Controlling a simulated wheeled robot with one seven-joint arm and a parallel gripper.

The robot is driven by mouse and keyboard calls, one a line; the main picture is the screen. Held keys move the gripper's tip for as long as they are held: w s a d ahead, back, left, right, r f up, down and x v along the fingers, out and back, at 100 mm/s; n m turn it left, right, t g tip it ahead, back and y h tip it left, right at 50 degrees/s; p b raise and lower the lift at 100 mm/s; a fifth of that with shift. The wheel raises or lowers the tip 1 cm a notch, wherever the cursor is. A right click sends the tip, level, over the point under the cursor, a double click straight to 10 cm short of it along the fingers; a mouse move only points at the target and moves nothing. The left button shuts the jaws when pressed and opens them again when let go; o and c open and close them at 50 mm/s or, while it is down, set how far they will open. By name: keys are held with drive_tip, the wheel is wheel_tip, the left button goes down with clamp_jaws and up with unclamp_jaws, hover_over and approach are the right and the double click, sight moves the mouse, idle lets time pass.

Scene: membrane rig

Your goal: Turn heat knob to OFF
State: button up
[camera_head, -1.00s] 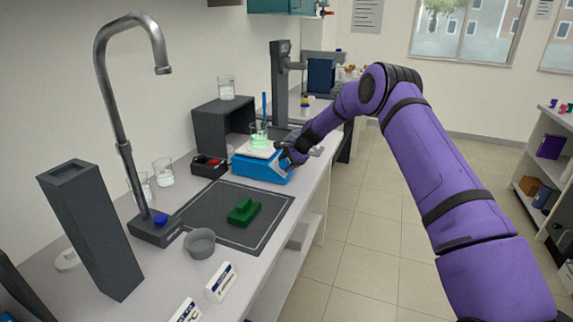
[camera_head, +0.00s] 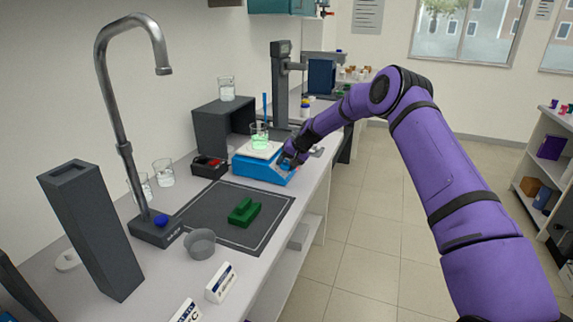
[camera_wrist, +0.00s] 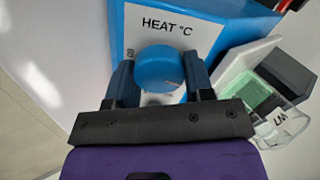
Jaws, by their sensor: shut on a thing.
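The heat knob (camera_wrist: 160,68) is a round blue knob on a white panel marked "HEAT °C" (camera_wrist: 167,25) in the wrist view. My gripper (camera_wrist: 160,78) has one finger on each side of the knob and is shut on it. The panel is on the front of the blue hotplate (camera_head: 258,170), which stands on the bench in the head view. In that view my gripper (camera_head: 288,160) is at the hotplate's right front, and the knob is hidden. A beaker with glowing green liquid (camera_head: 259,136) stands on the hotplate's white top. The OFF mark cannot be read.
A black box with a red part (camera_head: 209,166) stands left of the hotplate. A dark mat (camera_head: 210,205) with a green block (camera_head: 244,211) lies nearer. A dark stand (camera_head: 281,85) rises behind. The floor right of the bench is clear.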

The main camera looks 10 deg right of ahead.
drive_tip(key=shift+n, duration=1.1)
drive_tip(key=o, duration=0.9)
drive_tip(key=shift+o, duration=0.2)
drive_tip(key=shift+d+r, duration=0.1)
drive_tip(key=v, duration=1)
drive_tip(key=shift+r, duration=0.35)
drive_tip(key=shift+s, duration=0.1)
